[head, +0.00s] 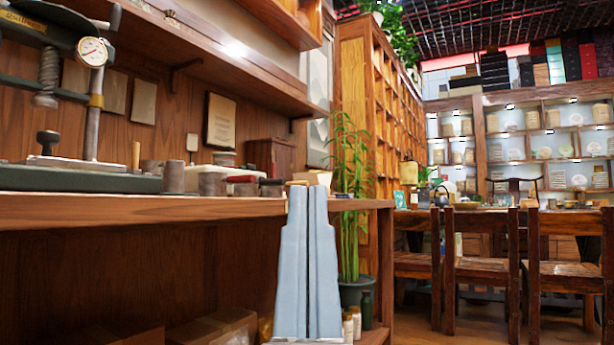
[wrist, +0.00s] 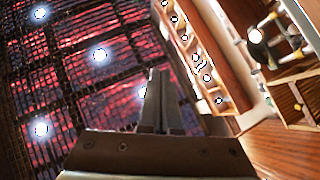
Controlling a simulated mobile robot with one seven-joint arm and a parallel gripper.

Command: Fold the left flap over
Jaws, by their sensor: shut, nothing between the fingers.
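My gripper (head: 307,190) points upward in the lower middle of the head view, in front of the right part of the workbench. Its two pale blue-grey fingers stand side by side with only a thin dark line between them, and nothing is held. In the wrist view the gripper (wrist: 155,73) shows as dark, closed fingers against the ceiling. I cannot make out any flap or wrapper to fold in either view. The fingers may hide a little of the bench edge behind them.
The wooden workbench (head: 120,207) runs along the left, with a press (head: 90,95) and small pots (head: 212,182) on it. A potted bamboo (head: 348,210) stands behind my gripper. Wooden chairs (head: 480,260) stand on the right. The wrist view shows the ceiling (wrist: 75,85) and shelving (wrist: 210,60).

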